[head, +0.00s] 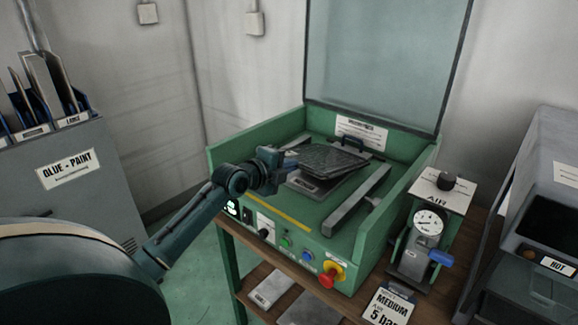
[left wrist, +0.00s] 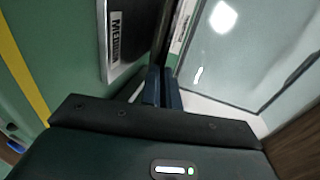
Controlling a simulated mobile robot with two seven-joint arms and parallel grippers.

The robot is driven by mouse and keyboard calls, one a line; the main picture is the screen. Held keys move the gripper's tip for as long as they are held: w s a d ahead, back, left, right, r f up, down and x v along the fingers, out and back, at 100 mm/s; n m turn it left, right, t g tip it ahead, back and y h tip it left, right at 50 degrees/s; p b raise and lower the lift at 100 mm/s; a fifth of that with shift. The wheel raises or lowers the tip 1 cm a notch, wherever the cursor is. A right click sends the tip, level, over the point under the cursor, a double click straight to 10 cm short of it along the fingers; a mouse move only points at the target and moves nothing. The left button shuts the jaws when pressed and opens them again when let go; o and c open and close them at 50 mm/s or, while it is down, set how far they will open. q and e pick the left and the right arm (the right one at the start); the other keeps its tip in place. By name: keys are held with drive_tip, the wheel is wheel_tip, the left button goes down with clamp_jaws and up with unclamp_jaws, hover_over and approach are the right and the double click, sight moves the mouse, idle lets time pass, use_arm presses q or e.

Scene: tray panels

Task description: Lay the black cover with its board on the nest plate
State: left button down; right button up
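The black cover (head: 333,157) is a dark, textured panel held roughly level over the grey nest plate (head: 309,187) in the green machine. A gap seems to show between them at the near side. My left gripper (head: 287,163) is shut on the cover's left edge. In the left wrist view, the fingers (left wrist: 162,90) close on the thin dark edge of the cover (left wrist: 166,45). The nest plate (left wrist: 103,45) shows there with a label reading MEDIUM. The board cannot be made out. My right gripper is not in view.
Green side walls and a tall clear panel (head: 385,60) bound the machine. A grey bar (head: 357,200) lies right of the plate, a dark handle (head: 352,143) behind. An air gauge (head: 429,222) stands right. A grey bin (head: 65,165) stands left.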

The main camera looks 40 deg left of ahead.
use_arm(q)
drive_tip(key=c, duration=1.6)
unclamp_jaws()
drive_tip(key=shift+o, duration=0.2)
drive_tip(key=b+v, duration=0.1)
drive_tip(key=v, duration=1.2)
drive_tip(key=shift+r, duration=0.15)
drive_tip(key=s+d+f+n+g+p, duration=0.1)
drive_tip(key=s+d+f+n, duration=0.3)
drive_tip(key=f, duration=0.4)
drive_tip(key=s+d+f+n+g+p, duration=0.1)
drive_tip(key=s+d+f+n+g, duration=0.25)
drive_tip(key=f, duration=0.55)
drive_tip(key=s+d+f+n, duration=0.2)
drive_tip(key=s+d, duration=0.1)
drive_tip(key=d, duration=0.3)
drive_tip(key=s+d+f+n+h, duration=0.1)
drive_tip(key=s+d+f+n, duration=0.1)
drive_tip(key=d, duration=0.5)
drive_tip(key=s+d+f+n+h+p, duration=0.1)
drive_tip(key=s+d+f+n, duration=0.1)
drive_tip(key=s+d+n, duration=0.2)
drive_tip(key=d, duration=0.3)
drive_tip(key=shift+s+d+f, duration=0.15)
drive_tip(key=shift+f, duration=0.25)
